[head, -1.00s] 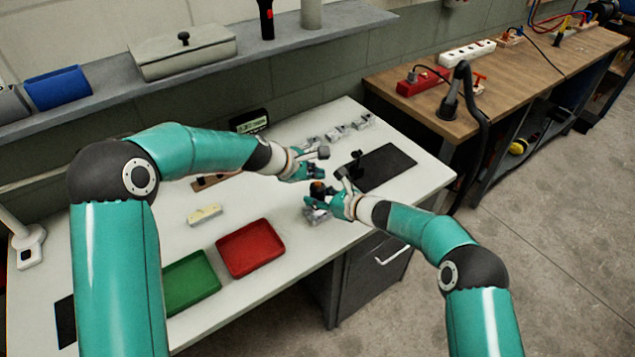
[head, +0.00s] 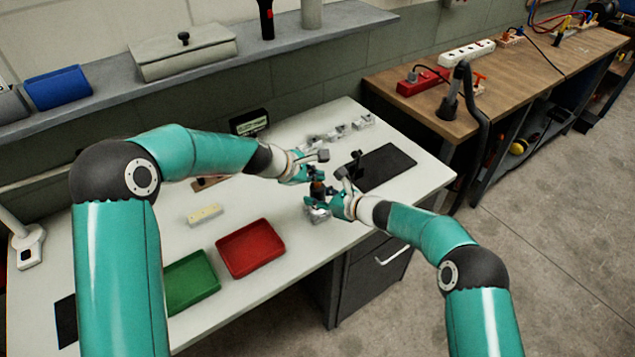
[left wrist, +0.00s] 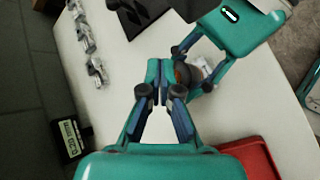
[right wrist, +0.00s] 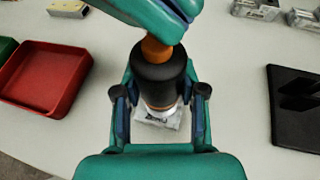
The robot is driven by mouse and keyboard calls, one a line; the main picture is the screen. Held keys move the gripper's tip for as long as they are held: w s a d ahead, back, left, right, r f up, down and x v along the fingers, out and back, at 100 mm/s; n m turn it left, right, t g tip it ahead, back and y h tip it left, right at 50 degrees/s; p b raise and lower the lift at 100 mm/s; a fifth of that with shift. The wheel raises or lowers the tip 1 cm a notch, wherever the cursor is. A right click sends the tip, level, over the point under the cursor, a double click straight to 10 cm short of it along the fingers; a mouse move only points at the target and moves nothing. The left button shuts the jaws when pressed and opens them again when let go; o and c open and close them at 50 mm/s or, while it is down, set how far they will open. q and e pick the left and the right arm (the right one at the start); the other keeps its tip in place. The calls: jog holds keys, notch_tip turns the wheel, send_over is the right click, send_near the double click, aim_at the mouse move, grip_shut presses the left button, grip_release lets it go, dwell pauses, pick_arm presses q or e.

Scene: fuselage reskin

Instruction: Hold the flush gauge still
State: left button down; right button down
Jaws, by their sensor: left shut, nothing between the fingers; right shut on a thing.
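The flush gauge (right wrist: 158,75), a black cylinder with an orange top and a pale lower end, stands between the fingers of my right gripper (right wrist: 160,98) in the right wrist view. My right gripper, also in the head view (head: 330,204), is shut on it. A silver block (right wrist: 155,128) with dark lettering lies below the gauge; I cannot tell whether they touch. My left gripper (left wrist: 160,72) is shut and empty. It is just above the gauge's orange top in the right wrist view (right wrist: 172,15); contact is unclear. In the head view the grippers partly hide the gauge.
A red tray (head: 250,248) and a green tray (head: 190,282) lie at the front left of the white table. A black mat (head: 385,167) is right of the grippers. Several silver blocks (head: 335,132) and a small display (head: 250,122) stand behind.

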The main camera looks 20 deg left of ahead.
aim_at(316, 184)
pick_arm(q)
jog(key=shift+f, duration=0.5)
dwell(0.8)
jog(key=shift+r, duration=0.95)
jog(key=shift+r, duration=2.5)
pick_arm(e)
jog(key=c, duration=0.6)
grip_release()
